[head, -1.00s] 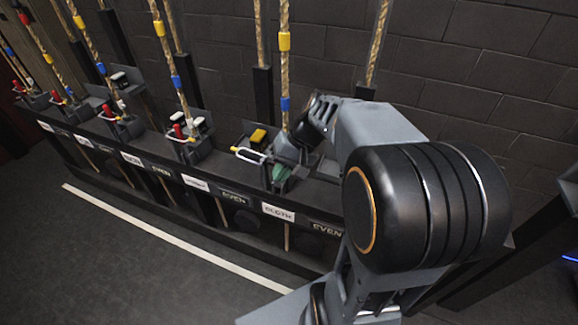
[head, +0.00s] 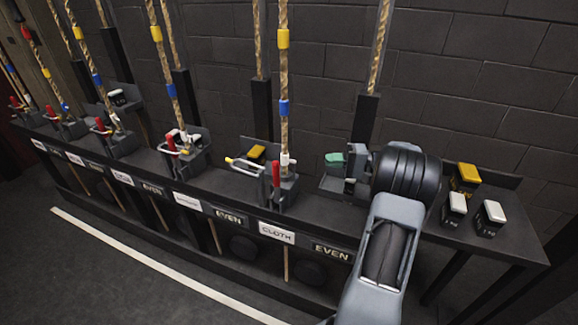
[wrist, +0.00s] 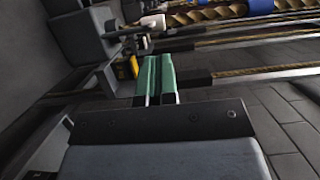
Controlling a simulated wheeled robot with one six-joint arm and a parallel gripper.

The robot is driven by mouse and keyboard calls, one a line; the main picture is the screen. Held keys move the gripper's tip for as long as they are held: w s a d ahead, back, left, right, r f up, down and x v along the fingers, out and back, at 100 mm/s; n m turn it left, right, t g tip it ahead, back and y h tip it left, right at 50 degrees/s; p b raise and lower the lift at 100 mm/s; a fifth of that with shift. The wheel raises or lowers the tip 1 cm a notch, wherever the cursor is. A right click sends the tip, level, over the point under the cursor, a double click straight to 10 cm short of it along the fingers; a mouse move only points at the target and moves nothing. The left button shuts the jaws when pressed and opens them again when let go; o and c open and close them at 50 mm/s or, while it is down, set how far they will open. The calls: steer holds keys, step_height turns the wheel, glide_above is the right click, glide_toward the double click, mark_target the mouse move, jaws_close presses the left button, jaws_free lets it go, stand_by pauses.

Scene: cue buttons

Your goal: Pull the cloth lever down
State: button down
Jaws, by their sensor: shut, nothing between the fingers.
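The cloth lever (head: 276,173) is a short red handle standing upright on its dark stand, above the white CLOTH label (head: 276,233). A rope with yellow and blue bands rises behind it. A white loop (head: 246,168) with a yellow end lies to the left of the lever, not visibly around it. My gripper (head: 333,158) has green fingertips and is to the right of the lever, apart from it. The green fingertips (wrist: 154,77) lie together in the wrist view, with nothing held. The lever is not clearly made out in the wrist view.
Other red levers (head: 171,143) with ropes and white loops stand along the rail to the left. Yellow-topped (head: 467,177) and white-topped weights (head: 489,216) stand on the shelf at right. A brick wall is behind; open floor (head: 110,275) lies in front.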

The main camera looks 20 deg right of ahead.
steer(key=b, duration=0.1)
glide_above(277, 184)
steer(key=d, duration=0.4)
steer(key=shift+w+d, duration=0.1)
steer(key=shift+w, duration=0.25)
steer(key=shift+f+b, duration=0.1)
steer(key=shift+b, duration=0.25)
